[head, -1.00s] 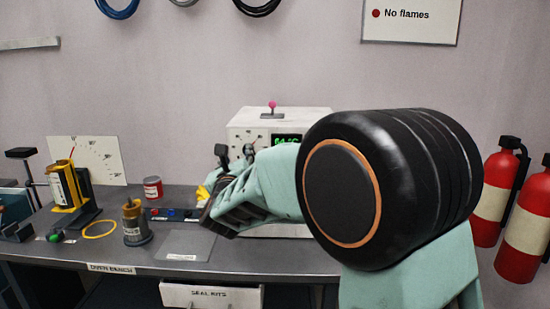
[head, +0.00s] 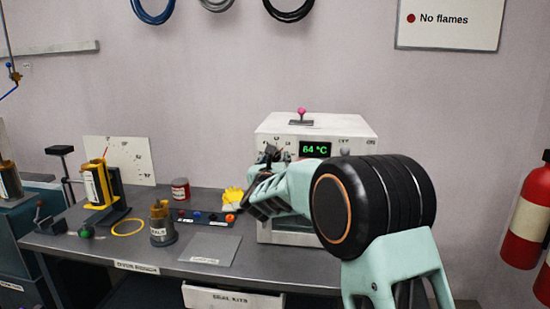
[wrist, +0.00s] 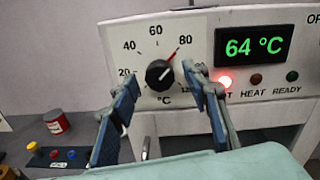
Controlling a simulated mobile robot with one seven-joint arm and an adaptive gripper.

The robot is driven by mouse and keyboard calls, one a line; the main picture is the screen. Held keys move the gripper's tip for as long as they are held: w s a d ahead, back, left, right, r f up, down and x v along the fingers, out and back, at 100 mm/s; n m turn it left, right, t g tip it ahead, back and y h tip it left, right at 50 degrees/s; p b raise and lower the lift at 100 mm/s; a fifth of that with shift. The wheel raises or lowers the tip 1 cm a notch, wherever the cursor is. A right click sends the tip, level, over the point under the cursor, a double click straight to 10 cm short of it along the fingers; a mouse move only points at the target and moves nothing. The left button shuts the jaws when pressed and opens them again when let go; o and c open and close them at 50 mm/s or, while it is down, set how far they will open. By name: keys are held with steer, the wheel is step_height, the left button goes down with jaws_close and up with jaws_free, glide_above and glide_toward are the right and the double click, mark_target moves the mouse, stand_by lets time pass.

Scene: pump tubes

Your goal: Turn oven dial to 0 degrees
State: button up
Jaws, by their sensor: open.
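The white oven (head: 350,128) stands on the bench, its display lit green at 64 °C. My gripper (wrist: 160,82) is open, with one blue-padded finger on each side of the dial. No contact with the knob is visible. In the head view my gripper (head: 264,178) is in front of the oven's left side and hides much of the dial area.
A red lamp (wrist: 225,82) glows below the display. A pink-knobbed lever (head: 301,115) is on top of the oven. A grey plate (head: 210,250) lies in front.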

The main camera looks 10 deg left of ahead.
steer(key=shift+w, duration=0.4)
steer(key=c, duration=1.2)
steer(key=shift+o, duration=0.2)
